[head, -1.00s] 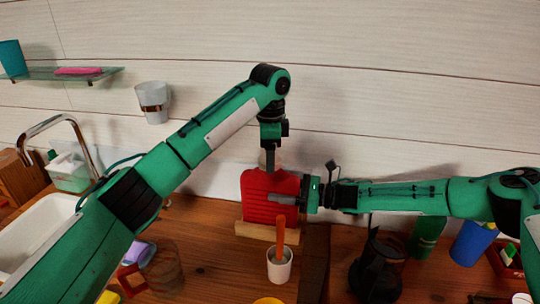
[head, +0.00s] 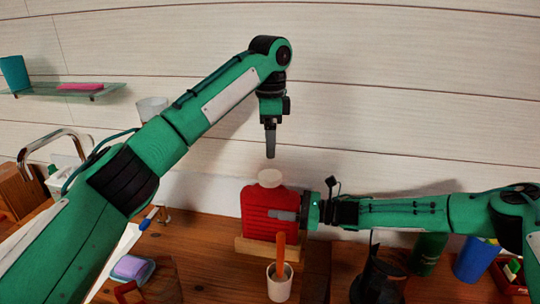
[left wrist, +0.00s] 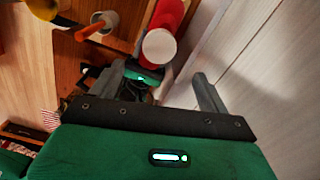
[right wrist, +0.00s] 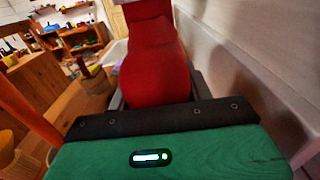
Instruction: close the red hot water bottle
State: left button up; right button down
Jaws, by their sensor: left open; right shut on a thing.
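The red hot water bottle (head: 262,213) stands upright in a wooden holder (head: 262,248) near the wall. A white cap (head: 270,177) sits at its top; I cannot tell whether it is fully seated. The cap also shows in the left wrist view (left wrist: 159,46). My right gripper (head: 284,215) is shut on the bottle's side, and the bottle's red body (right wrist: 155,70) fills the middle of the right wrist view. My left gripper (head: 270,148) points down above the cap, open and empty, apart from it.
A white cup (head: 279,283) with an orange-handled tool (head: 280,253) stands in front of the holder. A dark jug (head: 378,275), a green container (head: 428,252) and a blue cup (head: 473,260) stand at right. A sponge (head: 131,267) lies at left.

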pick_arm(q)
jog(key=shift+r, duration=1.15)
pick_arm(e)
jog(key=c, duration=0.5)
grip_release()
jog(key=shift+d, duration=0.1)
pick_arm(q)
notch_tip(320, 180, down, 3)
jog(key=b, duration=0.3)
pick_arm(e)
jog(key=s+d, duration=0.1)
jog(key=d, duration=0.8)
jog(key=s+d, duration=0.1)
jog(key=d, duration=0.3)
jog(key=shift+s+d, duration=0.2)
jog(key=shift+s, duration=0.15)
